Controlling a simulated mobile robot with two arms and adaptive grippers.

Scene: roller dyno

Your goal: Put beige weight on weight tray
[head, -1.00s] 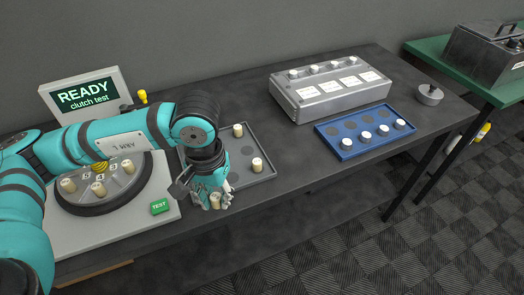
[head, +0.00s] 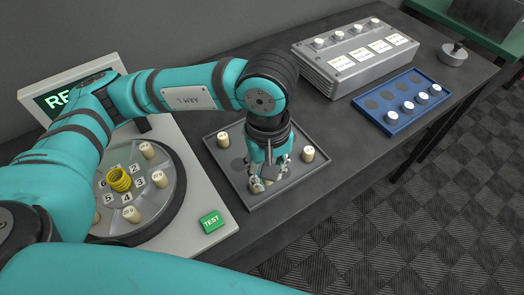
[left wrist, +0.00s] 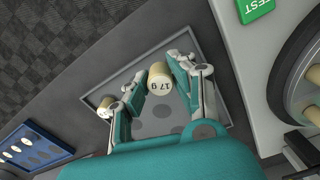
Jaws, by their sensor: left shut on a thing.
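The dark grey weight tray (head: 281,197) lies on the bench right of the clutch tester, with round dark spots in its floor. My left gripper (head: 267,182) is over its front part, pointing down. It is shut on a beige weight (head: 257,185). In the left wrist view this weight (left wrist: 160,83) is marked "17 g" and sits between the fingertips (left wrist: 172,72). I cannot tell whether its base touches the tray. Two other beige weights stand at the tray's left (head: 223,140) and right (head: 308,154). My right gripper is out of view; part of a teal arm crosses the bottom.
The tester's round plate (head: 165,219) holds several beige weights around a yellow spring (head: 119,179). A green TEST button (head: 211,221) is left of the tray. A blue tray (head: 391,121) with white-topped pieces and a grey metal box (head: 332,87) stand to the right.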

